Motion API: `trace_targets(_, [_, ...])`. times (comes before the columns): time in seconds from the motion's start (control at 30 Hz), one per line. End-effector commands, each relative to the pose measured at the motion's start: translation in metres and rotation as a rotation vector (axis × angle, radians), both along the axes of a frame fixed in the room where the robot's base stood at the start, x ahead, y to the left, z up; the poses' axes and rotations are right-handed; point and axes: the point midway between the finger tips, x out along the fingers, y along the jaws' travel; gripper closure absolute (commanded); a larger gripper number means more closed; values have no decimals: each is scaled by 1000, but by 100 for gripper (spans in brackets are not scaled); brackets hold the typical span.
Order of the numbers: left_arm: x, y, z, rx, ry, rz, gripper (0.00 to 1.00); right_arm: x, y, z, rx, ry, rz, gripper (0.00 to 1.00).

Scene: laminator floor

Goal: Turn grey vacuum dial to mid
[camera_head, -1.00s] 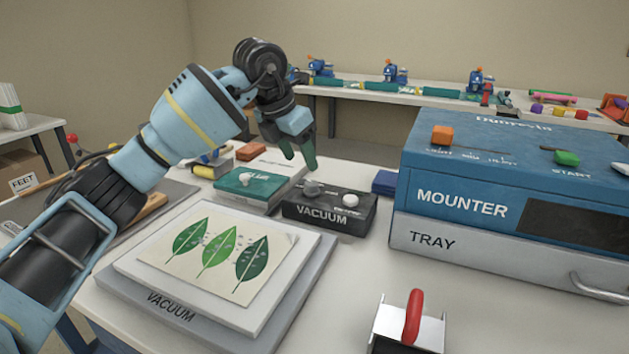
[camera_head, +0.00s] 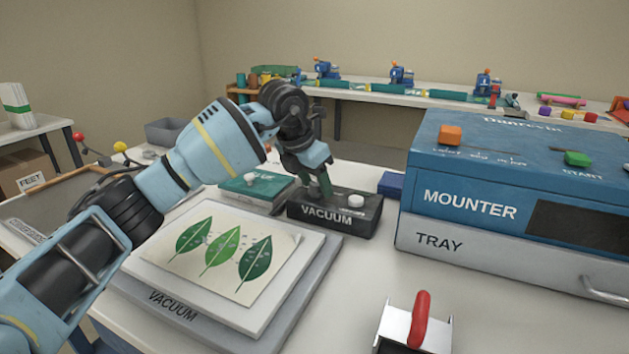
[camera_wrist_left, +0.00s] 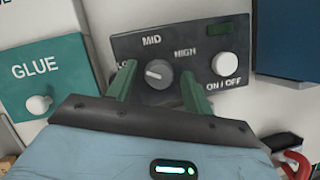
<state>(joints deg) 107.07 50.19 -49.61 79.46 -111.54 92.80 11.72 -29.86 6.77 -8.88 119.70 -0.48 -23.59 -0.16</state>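The grey vacuum dial (camera_wrist_left: 158,73) sits on the dark vacuum box (camera_wrist_left: 218,45), below the word MID and between the LOW and HIGH marks. Its pale pointer line seems to face left, toward LOW. My left gripper (camera_wrist_left: 157,85) has its two green fingers apart, one on each side of the dial, with a gap showing on both sides. In the head view the left gripper (camera_head: 314,187) is down at the vacuum box (camera_head: 350,219) and hides the dial. My right gripper is not in view.
A white on/off button (camera_wrist_left: 223,63) sits right of the dial. The green glue box (camera_head: 252,190) stands close on the left, the blue mounter (camera_head: 465,200) on the right. A vacuum plate with a leaf print (camera_head: 220,250) lies in front, near a red-handled tool (camera_head: 420,315).

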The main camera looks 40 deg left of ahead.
Motion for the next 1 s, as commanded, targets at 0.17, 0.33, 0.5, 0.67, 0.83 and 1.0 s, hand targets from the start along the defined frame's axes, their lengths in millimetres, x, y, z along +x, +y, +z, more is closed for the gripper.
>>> trace_targets(0.17, [0, 0, 0, 0, 0, 0, 73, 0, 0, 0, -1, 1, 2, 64])
trace_targets(0.33, [0, 0, 0, 0, 0, 0, 90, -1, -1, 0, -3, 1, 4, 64])
trace_targets(0.5, [0, 0, 1, -1, 0, -14, 90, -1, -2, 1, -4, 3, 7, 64])
trace_targets(0.67, [0, 0, 3, -3, -1, -67, 90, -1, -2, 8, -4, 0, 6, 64])
trace_targets(0.83, [0, 1, 5, -3, -1, -174, 90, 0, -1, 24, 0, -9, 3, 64])
trace_targets(1.0, [1, 2, 7, -3, -3, -324, 90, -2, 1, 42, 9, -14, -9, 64])
